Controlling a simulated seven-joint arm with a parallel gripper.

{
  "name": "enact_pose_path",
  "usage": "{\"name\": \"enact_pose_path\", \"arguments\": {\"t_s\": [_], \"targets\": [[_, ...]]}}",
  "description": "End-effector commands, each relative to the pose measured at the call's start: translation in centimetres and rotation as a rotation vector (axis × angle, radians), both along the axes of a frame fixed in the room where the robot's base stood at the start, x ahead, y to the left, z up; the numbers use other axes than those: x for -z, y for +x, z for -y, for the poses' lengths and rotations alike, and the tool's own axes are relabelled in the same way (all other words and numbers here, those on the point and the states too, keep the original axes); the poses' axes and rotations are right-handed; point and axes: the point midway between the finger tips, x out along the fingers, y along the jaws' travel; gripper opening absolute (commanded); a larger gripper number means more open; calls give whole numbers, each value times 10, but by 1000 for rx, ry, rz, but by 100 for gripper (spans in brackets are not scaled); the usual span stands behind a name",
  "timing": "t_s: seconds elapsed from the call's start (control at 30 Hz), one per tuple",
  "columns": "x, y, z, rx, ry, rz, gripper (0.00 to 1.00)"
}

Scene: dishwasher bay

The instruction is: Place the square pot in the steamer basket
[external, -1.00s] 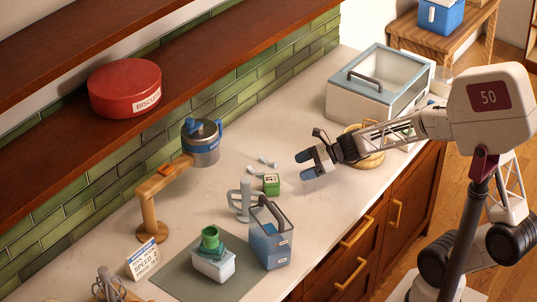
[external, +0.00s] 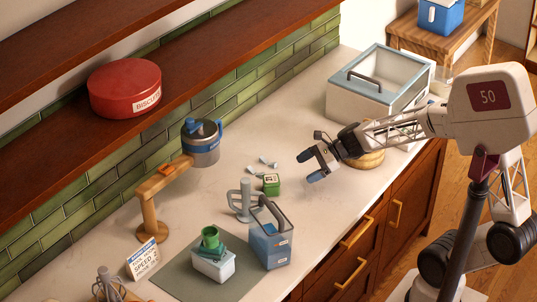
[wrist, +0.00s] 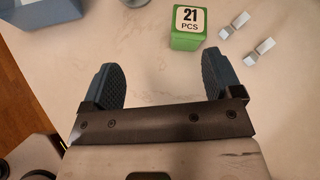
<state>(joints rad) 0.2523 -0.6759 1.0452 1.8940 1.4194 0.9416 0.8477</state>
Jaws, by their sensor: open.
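My gripper (external: 310,166) is open and empty above the counter. In the wrist view, its two dark blue fingers (wrist: 158,65) are wide apart with bare counter between them. A round tan wooden basket (external: 370,160), which looks like the steamer basket, stands behind my wrist and is partly hidden by it. I cannot tell for sure which thing is the square pot. A square-sided blue and grey container with an arched handle (external: 271,247) stands near the front edge, left of my gripper. A blue-grey corner (wrist: 45,10) shows in the wrist view.
A small green "21 PCS" box (external: 271,184) and small pale pieces (wrist: 247,38) lie near my gripper. A large lidded bin (external: 370,103) is behind. Open counter lies between.

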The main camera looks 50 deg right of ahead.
Motion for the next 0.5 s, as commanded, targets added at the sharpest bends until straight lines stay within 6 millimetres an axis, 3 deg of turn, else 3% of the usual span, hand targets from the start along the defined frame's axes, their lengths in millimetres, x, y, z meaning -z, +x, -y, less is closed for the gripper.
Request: {"name": "enact_pose_path", "arguments": {"t_s": [0.2, 0.5], "targets": [[-32, -52, -27, -291, -288, 112, 85], [-63, -134, -38, -754, -711, 288, 85]]}}
